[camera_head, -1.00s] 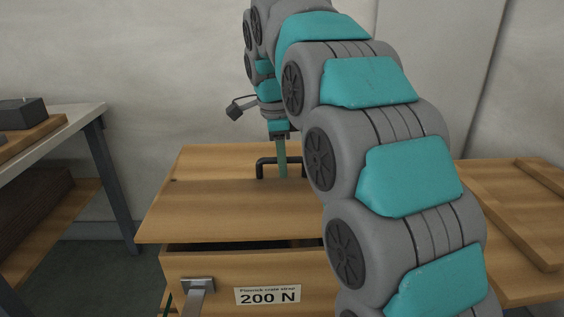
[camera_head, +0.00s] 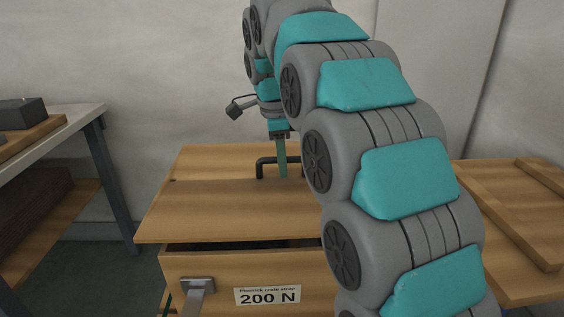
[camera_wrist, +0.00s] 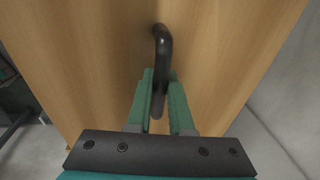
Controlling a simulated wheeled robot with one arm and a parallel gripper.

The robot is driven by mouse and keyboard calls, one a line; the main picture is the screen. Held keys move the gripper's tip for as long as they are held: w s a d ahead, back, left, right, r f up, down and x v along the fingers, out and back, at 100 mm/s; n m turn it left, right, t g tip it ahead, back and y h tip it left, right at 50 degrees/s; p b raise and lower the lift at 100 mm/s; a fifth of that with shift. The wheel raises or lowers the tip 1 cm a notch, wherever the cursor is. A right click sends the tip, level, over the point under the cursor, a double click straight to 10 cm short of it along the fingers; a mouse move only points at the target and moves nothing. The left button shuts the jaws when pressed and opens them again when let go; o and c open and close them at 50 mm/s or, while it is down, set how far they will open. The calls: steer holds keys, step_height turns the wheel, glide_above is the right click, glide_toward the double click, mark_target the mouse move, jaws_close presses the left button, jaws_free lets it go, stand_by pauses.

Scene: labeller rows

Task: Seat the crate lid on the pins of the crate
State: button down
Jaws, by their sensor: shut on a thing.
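The crate lid (camera_head: 215,205) is a flat wooden board with a black bar handle (camera_head: 264,167). It lies over the wooden crate (camera_head: 228,268), whose front carries a "200 N" label. A dark gap shows between the lid's front edge and the crate's front wall. My gripper (camera_head: 281,170) is shut on the handle from above. In the wrist view my green fingers (camera_wrist: 161,95) stand on both sides of the handle (camera_wrist: 162,55), over the lid (camera_wrist: 215,60). The pins are hidden, and I cannot tell whether the lid touches them.
A metal latch (camera_head: 198,290) stands on the crate's front. A bench (camera_head: 75,115) with a dark block (camera_head: 22,113) is at the left. A wooden panel with raised strips (camera_head: 505,215) is at the right. A pale wall (camera_head: 150,60) stands behind.

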mark_target(279, 179)
steer(key=shift+f+b, duration=0.95)
steer(key=shift+f, duration=0.55)
steer(key=c, duration=0.7)
jaws_free()
steer(key=shift+c, duration=0.2)
steer(key=shift+r, duration=0.55)
steer(key=r+p, duration=0.1)
steer(key=r, duration=0.3)
steer(key=s+r+p, duration=0.1)
steer(key=r, duration=0.1)
steer(key=shift+a+r+p, duration=0.35)
steer(key=shift+f, duration=0.1)
